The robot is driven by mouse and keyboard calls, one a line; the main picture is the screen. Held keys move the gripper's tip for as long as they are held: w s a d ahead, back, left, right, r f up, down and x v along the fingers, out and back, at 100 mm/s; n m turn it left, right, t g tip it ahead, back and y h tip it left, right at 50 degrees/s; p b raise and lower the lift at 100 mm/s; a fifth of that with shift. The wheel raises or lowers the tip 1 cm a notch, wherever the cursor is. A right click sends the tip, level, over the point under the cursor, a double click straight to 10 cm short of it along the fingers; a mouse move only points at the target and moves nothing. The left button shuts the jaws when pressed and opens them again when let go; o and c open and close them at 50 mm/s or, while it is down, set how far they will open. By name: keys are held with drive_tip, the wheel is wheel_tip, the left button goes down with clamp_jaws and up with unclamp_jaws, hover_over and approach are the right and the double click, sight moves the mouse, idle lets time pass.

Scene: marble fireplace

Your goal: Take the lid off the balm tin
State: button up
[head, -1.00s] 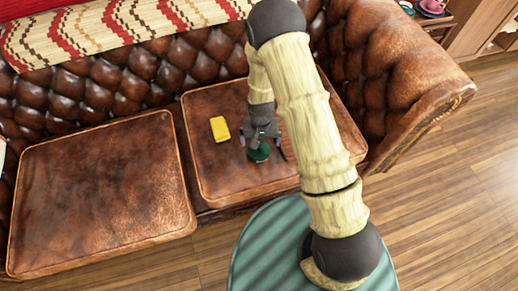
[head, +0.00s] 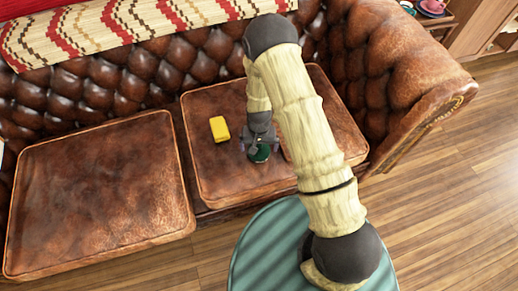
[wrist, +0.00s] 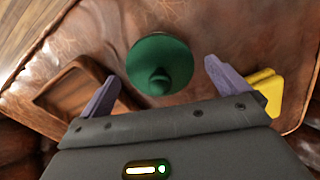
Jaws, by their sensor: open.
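The balm tin shows as a dark green round piece with a small knob on its top, the lid (wrist: 160,62). It lies on the brown leather seat cushion. Nothing is held. The tin's body under the lid cannot be made out.
A yellow block-like object (head: 219,129) lies left of my gripper, and also shows in the wrist view (wrist: 268,92). A shallow wooden tray (wrist: 72,92) lies on the other side. The left seat cushion (head: 100,195) is bare. The tufted sofa back (head: 150,75) rises behind.

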sight(259, 146)
drive_tip(key=c, duration=1)
wheel_tip(259, 146, up, 10)
drive_tip(key=shift+p, duration=0.9)
